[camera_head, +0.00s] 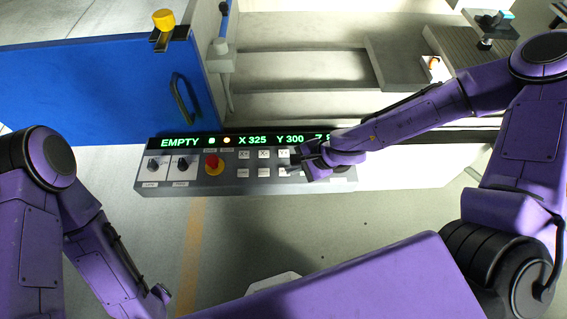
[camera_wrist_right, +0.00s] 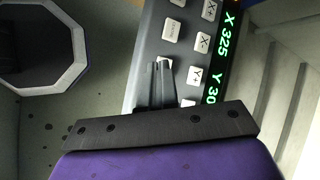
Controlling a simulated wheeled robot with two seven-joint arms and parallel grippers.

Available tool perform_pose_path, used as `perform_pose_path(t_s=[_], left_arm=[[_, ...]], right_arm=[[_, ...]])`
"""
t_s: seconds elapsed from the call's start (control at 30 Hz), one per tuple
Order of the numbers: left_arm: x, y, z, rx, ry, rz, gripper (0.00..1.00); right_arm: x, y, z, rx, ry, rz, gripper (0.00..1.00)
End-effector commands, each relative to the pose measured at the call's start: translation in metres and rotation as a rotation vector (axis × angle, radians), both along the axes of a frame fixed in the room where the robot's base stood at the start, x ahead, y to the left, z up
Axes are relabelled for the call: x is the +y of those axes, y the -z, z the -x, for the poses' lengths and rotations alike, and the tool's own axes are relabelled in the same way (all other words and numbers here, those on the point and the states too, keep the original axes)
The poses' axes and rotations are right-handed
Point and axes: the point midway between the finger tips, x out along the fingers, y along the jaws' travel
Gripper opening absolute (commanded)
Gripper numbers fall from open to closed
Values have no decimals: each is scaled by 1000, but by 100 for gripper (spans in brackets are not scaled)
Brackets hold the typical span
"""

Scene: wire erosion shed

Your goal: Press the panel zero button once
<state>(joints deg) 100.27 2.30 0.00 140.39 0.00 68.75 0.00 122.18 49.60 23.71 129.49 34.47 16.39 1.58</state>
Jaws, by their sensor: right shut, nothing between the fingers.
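The control panel (camera_head: 200,187) is a grey sloping box with a lit green display (camera_head: 252,140) reading EMPTY, X 325, Y 300 and a cut-off Z. Its small white buttons stand in two rows; the labels of the lower row are too small to read, so I cannot tell which is the zero button. My right gripper (camera_head: 289,167) is shut and empty over the right part of these rows. In the right wrist view its fingertips (camera_wrist_right: 163,66) lie over a lower-row white button, partly hidden; I cannot tell whether they touch it. My left gripper is out of view.
A red emergency knob (camera_head: 213,163) on a yellow base and two black dials (camera_head: 154,164) sit left of the buttons. A blue door (camera_head: 90,85) stands at the back left. The machine's pale stepped interior lies behind the panel. Open floor is in front.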

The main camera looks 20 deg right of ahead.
Motion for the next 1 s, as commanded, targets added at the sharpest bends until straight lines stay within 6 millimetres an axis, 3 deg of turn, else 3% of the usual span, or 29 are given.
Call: perform_pose_path(t_s=[0.03,0.1,0.3,0.67,1.0], left_arm=[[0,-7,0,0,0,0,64],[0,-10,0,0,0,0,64],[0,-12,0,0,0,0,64],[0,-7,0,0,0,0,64],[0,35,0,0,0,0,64]], right_arm=[[2,-21,-11,-20,19,-48,0],[5,-39,-22,-42,32,-101,0],[7,-57,-33,-65,45,-157,0],[7,-51,-32,-64,43,-153,0],[7,-9,-32,-63,42,-153,0]])
